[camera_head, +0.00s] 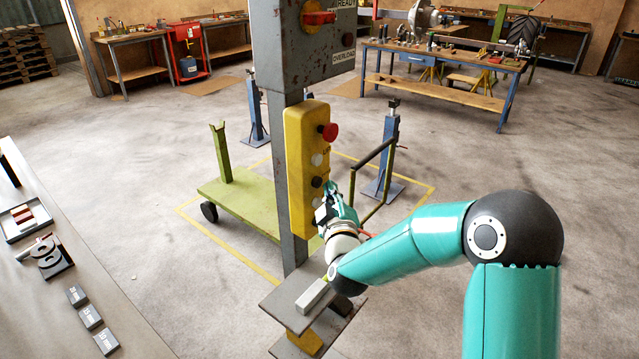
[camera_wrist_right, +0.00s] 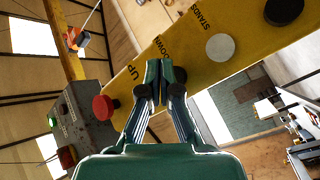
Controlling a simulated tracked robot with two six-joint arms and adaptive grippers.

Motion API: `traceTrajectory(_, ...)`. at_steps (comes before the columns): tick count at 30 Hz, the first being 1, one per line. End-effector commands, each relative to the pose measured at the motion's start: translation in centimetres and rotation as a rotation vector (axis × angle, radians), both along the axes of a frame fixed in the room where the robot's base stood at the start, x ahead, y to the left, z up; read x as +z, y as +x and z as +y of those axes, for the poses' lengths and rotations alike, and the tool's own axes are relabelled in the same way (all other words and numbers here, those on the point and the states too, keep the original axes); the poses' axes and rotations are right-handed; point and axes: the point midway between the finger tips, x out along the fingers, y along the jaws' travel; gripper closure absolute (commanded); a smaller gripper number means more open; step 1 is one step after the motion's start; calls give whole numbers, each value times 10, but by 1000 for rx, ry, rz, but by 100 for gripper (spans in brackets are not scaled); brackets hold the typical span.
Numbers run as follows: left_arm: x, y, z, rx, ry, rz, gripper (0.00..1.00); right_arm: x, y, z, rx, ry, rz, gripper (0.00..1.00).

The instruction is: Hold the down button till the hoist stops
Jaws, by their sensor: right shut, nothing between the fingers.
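The yellow button box (camera_head: 298,150) hangs upright on a grey post. It carries a red button (camera_head: 328,131), a white one and a black one below it, and more lower down, partly behind my right gripper (camera_head: 332,190). In the wrist view the labels UP, DOWN and STANDS show on the box (camera_wrist_right: 195,70). My right gripper (camera_wrist_right: 159,75) is shut and empty, its fingertips at the box beside the DOWN label. My left gripper is out of view.
A grey control cabinet (camera_head: 290,50) sits above the box on the post. A green cart (camera_head: 240,200) and blue stands (camera_head: 388,150) are behind it. A bench (camera_head: 60,270) runs along the left. A small shelf (camera_head: 310,300) lies below my right forearm.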

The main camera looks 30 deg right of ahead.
Motion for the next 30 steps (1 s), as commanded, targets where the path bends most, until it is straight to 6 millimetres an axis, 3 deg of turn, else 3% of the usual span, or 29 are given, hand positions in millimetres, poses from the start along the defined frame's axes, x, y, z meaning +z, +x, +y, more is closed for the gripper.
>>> traceTrajectory(30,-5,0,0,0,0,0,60,1,7,3,0,0,0,100)
